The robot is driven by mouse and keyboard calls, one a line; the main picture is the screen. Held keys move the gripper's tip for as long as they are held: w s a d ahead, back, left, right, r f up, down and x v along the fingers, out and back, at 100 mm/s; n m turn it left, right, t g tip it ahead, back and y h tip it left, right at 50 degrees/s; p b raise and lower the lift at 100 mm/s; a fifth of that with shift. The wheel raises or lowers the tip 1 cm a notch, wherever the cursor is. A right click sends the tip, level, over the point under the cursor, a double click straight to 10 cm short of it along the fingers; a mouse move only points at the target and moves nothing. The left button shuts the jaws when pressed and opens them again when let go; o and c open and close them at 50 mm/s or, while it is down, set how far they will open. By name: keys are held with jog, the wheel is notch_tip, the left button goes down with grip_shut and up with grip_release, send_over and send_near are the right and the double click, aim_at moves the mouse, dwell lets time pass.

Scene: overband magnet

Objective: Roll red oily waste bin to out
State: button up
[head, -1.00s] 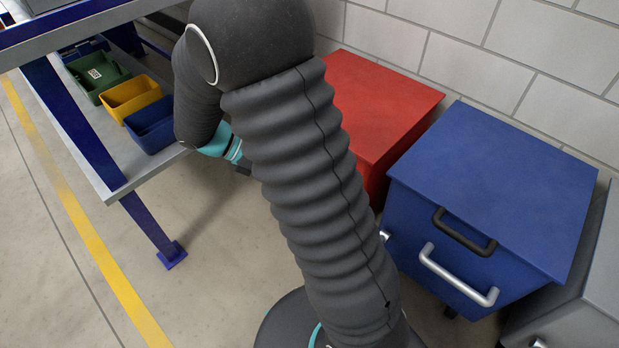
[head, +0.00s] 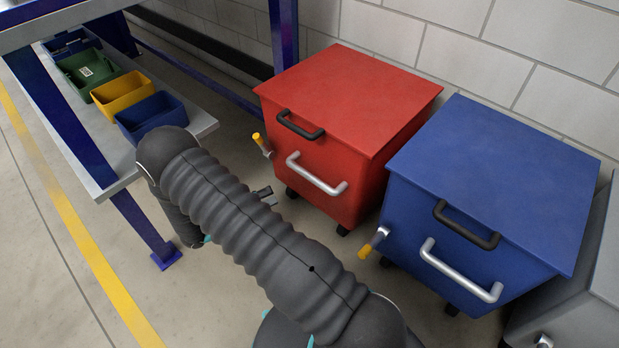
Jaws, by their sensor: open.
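The red bin (head: 340,130) stands on casters against the block wall, with its lid shut. It has a black lid handle (head: 300,125) and a silver push handle (head: 316,175) on its front. A lever with a yellow end (head: 258,141) sticks out at its left side. My gripper (head: 264,193) shows only in part, low in front of the red bin and left of the silver handle. It is open and apart from the handle. My own arm hides most of the gripper.
A blue bin (head: 490,190) stands right of the red one, with a grey bin (head: 570,325) beyond it. A blue-legged bench with a grey shelf (head: 205,125) holding small coloured boxes is at the left. Open floor (head: 110,235) and a yellow line lie in front.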

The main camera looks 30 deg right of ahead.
aim_at(310, 177)
jog(key=d, duration=0.4)
jog(key=d+r, duration=0.1)
jog(key=d, duration=0.4)
jog(key=d+r, duration=0.1)
jog(key=d, duration=0.3)
jog(key=shift+s+d+r, duration=0.25)
jog(key=shift+s, duration=0.1)
grip_shut()
